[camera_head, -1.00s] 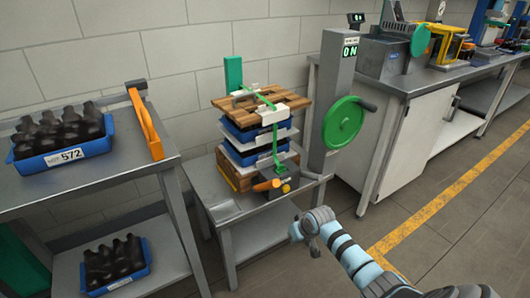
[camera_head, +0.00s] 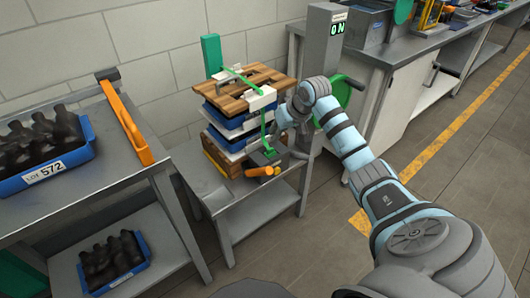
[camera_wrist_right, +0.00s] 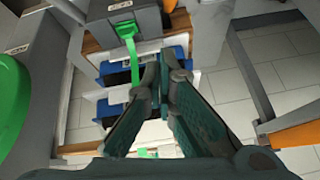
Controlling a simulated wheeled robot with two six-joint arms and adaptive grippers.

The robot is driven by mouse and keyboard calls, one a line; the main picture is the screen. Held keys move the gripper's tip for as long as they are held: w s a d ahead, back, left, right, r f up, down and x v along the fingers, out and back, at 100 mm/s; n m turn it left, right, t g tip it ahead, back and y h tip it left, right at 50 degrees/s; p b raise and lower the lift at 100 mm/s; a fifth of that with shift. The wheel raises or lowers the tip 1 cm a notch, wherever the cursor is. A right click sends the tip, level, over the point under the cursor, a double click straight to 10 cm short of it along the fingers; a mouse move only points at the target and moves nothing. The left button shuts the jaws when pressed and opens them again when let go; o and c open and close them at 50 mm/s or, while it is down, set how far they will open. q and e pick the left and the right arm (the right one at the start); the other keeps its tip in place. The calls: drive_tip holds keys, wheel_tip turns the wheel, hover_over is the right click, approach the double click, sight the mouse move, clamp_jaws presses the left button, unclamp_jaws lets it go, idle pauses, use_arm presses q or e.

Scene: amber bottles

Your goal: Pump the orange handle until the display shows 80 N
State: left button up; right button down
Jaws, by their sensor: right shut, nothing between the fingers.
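The short orange handle (camera_head: 263,171) sticks out at the front foot of the press, low beside the stack of wooden boards and blue trays. The display (camera_head: 337,29) on the grey post reads 0 N. My right gripper (camera_head: 273,130) is at the stack's right front, above and apart from the handle. In the right wrist view its fingers (camera_wrist_right: 157,78) are together and empty, near the green rod (camera_wrist_right: 133,62). Part of the orange handle shows there at the top edge (camera_wrist_right: 170,5). My left gripper is out of view.
A green wheel (camera_head: 340,92) on the post is partly behind my right arm. The press table (camera_head: 262,209) has some bare top at the front.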

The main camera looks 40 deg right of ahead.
drive_tip(key=b, duration=0.4)
hover_over(258, 172)
drive_tip(key=d, duration=0.3)
drive_tip(key=shift+w+a+f, duration=0.1)
drive_tip(key=shift+w+f, duration=0.05)
drive_tip(key=shift+f, duration=5.55)
